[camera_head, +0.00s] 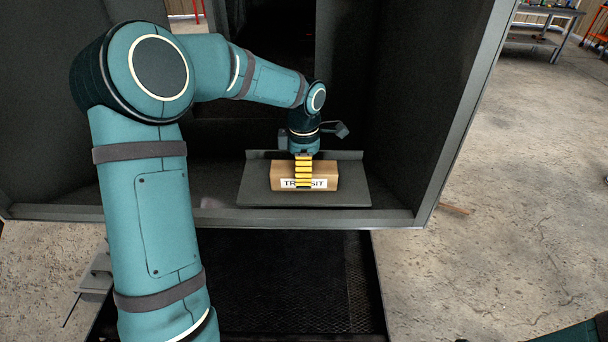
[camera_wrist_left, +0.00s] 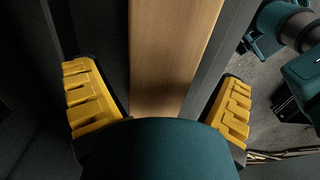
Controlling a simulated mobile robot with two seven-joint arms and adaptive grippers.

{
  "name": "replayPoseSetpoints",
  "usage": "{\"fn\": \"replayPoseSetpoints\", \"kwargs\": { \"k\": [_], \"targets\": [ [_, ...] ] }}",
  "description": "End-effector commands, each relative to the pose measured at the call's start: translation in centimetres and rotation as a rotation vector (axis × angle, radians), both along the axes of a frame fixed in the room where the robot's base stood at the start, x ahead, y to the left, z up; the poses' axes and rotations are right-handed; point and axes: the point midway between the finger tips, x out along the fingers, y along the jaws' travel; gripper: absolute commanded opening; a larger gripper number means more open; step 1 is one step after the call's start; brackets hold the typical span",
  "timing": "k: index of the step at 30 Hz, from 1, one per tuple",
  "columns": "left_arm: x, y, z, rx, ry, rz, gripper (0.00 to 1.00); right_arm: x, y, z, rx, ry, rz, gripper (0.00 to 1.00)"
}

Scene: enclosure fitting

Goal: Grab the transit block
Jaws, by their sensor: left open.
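The transit block (camera_head: 328,172) is a light brown wooden block with a white label, partly legible as "TRANSIT". It lies on a dark grey tray (camera_head: 350,195) inside the enclosure. My left gripper (camera_head: 303,184) is over the block, with a yellow finger in front of its label. In the left wrist view the block (camera_wrist_left: 172,60) runs between the two yellow fingers of my left gripper (camera_wrist_left: 160,108). The fingers are open, with a gap on both sides of the block.
The dark enclosure has side walls and a front lip (camera_head: 400,217) around the tray. Dark mesh (camera_head: 300,280) lies below the lip.

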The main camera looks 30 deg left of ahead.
Motion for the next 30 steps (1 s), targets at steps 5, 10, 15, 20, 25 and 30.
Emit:
{"fn": "replayPoseSetpoints", "kwargs": {
  "k": [5, 10, 15, 20, 25, 30],
  "targets": [
    [0.0, 0.0, -1.7, 0.001, -0.002, -0.001, 0.95, 0.0, 0.0, 0.0, 0.0, 0.0, 0.0, 0.0],
    [0.1, 0.0, -1.8, 0.001, -0.004, 0.0, 0.95, 0.0, 0.0, 0.0, 0.0, 0.0, 0.0, 0.0],
    [0.0, 0.0, -1.8, 0.001, -0.004, 0.0, 0.65, 0.0, 0.0, 0.0, 0.0, 0.0, 0.0, 0.0],
    [0.1, 0.0, -1.8, 0.001, -0.004, 0.0, 0.16, 0.0, 0.0, 0.0, 0.0, 0.0, 0.0, 0.0],
    [0.1, 0.0, -1.7, 0.001, -0.005, 0.0, 0.16, 0.0, 0.0, 0.0, 0.0, 0.0, 0.0, 0.0],
    [0.1, 0.0, -1.4, 0.001, -0.006, 0.0, 0.16, 0.0, 0.0, 0.0, 0.0, 0.0, 0.0, 0.0]
  ]
}}
